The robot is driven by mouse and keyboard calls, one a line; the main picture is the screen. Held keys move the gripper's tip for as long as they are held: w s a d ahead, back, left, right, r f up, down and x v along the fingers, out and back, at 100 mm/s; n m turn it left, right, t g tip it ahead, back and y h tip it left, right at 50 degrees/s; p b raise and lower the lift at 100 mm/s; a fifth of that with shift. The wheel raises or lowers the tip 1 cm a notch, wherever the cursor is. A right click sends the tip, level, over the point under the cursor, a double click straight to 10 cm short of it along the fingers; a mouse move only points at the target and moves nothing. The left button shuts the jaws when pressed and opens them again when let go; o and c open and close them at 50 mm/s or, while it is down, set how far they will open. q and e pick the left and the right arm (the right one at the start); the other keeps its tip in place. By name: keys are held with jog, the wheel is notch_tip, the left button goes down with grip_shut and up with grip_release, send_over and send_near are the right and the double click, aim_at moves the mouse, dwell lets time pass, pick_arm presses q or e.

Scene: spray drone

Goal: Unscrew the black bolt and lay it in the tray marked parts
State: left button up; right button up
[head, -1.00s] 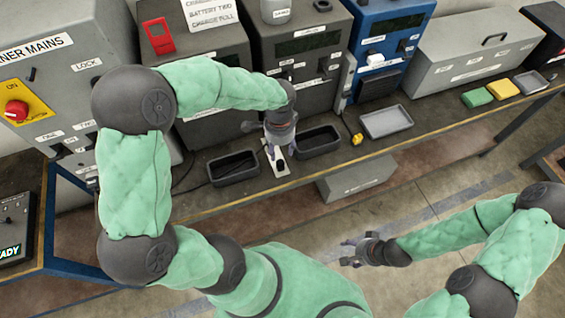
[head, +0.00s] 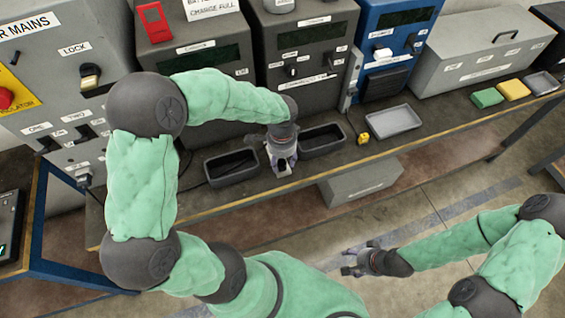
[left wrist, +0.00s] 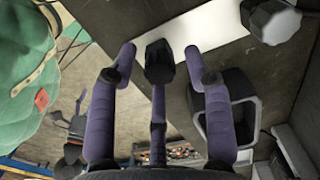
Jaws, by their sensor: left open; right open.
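The black bolt (left wrist: 160,62) shows in the left wrist view as a dark faceted head near a white plate (left wrist: 208,38). In the head view my left gripper hides the bolt. My left gripper (head: 283,170) is open over the bench's front part; in the wrist view its purple fingers (left wrist: 158,75) stand apart around the bolt head, and contact cannot be told. Two black trays, one left (head: 232,167) and one right (head: 322,141), flank the gripper. A grey tray (head: 393,122) lies further right. No tray's marking is readable. My right gripper (head: 352,262) is open and empty, away from the bench.
Grey machines (head: 200,50) and a blue unit (head: 392,45) line the bench's back. A yellow item (head: 364,137) lies beside the grey tray. Green (head: 487,97) and yellow (head: 513,89) blocks lie at the right. A grey faceted knob (left wrist: 270,20) shows in the wrist view.

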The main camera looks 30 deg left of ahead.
pick_arm(q)
grip_shut()
jog(key=n+b, duration=0.1)
jog(key=n, duration=0.3)
jog(key=shift+n+b, duration=0.3)
jog(key=n+b, duration=0.1)
jog(key=n, duration=0.4)
jog(key=n+b, duration=0.1)
jog(key=n, duration=0.4)
jog(key=shift+r, duration=0.1)
